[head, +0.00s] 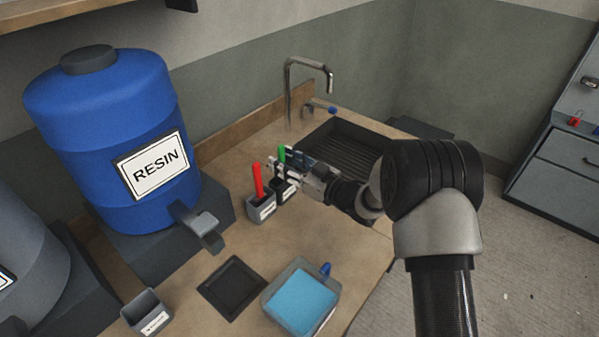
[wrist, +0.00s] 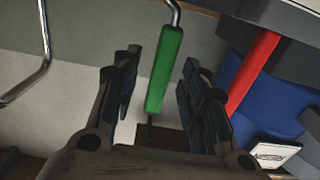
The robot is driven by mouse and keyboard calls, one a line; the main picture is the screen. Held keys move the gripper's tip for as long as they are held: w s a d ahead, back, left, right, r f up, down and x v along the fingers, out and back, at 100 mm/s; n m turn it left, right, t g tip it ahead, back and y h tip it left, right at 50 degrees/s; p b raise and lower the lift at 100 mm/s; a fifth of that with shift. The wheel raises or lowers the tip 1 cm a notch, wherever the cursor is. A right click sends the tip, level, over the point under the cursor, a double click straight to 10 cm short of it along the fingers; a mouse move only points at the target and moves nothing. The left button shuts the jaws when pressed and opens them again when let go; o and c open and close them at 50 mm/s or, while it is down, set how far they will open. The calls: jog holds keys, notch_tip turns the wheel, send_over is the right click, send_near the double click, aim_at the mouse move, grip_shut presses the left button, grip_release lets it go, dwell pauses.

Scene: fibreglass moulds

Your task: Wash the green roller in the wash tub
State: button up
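The green roller stands upright in a small dark holder, its green handle (head: 282,153) showing above my gripper in the head view. In the wrist view the green handle (wrist: 165,68) is between the two fingers, with a gap on each side. My gripper (head: 283,168) is open around the handle, also seen in the wrist view (wrist: 160,75). The roller's lower end is hidden. A grey tub with light blue contents (head: 334,296), which looks like the wash tub, stands at the front of the bench; a small blue part sits on its rim.
A red-handled tool (head: 258,180) stands in a labelled grey holder (head: 261,208) close left of my gripper. A black sink (head: 375,141) with a tap (head: 306,62) lies behind. A blue resin drum (head: 108,120), a flat black tray (head: 232,287) and a small labelled box (head: 147,312) are at left.

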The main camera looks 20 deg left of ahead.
jog(key=shift+w+a, duration=0.25)
jog(key=shift+a, duration=0.4)
jog(key=shift+c, duration=0.2)
grip_shut()
jog(key=shift+r, duration=0.15)
jog(key=shift+r+p, duration=3.15)
jog(key=shift+r, duration=2.25)
